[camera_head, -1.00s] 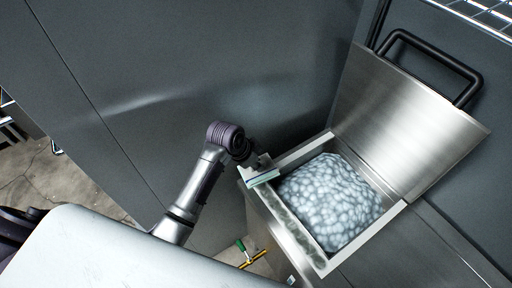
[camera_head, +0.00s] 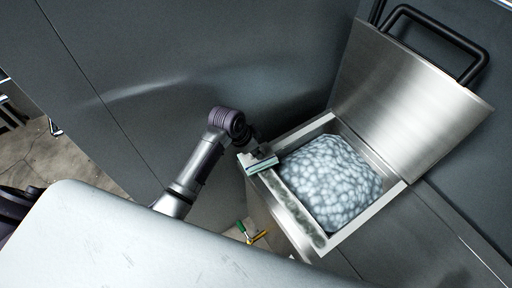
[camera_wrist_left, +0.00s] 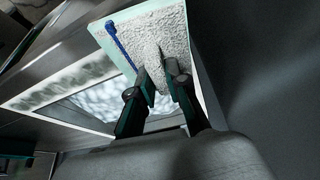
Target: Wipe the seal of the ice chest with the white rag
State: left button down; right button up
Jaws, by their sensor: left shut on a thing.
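The ice chest (camera_head: 411,187) stands open, full of pale ice. Its light seal (camera_head: 362,220) runs round the opening. Dark, mottled grime (camera_head: 296,212) covers the seal along the left side, and it also shows in the left wrist view (camera_wrist_left: 68,84). My left gripper (camera_head: 257,150) is at the left corner of the opening, shut on the white rag (camera_head: 262,164). In the left wrist view, the fingers (camera_wrist_left: 158,72) pinch the fluffy rag (camera_wrist_left: 160,32), which has a blue strip and a teal edge. Whether the rag touches the seal is unclear. My right gripper is out of view.
The raised steel lid (camera_head: 405,85) with a black handle (camera_head: 440,38) stands behind the opening. A grey wall (camera_head: 200,60) is close behind my left arm. Green- and yellow-handled items (camera_head: 257,237) show low beside the chest. A pale surface (camera_head: 150,245) fills the lower left.

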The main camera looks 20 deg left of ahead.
pick_arm(q)
jog(key=shift+f, duration=0.35)
jog(key=shift+f+b, duration=0.3)
jog(key=shift+f, duration=0.4)
dwell(0.4)
jog(key=c, duration=1.4)
grip_release()
jog(key=shift+r+p, duration=0.4)
jog(key=shift+p, duration=0.25)
grip_shut()
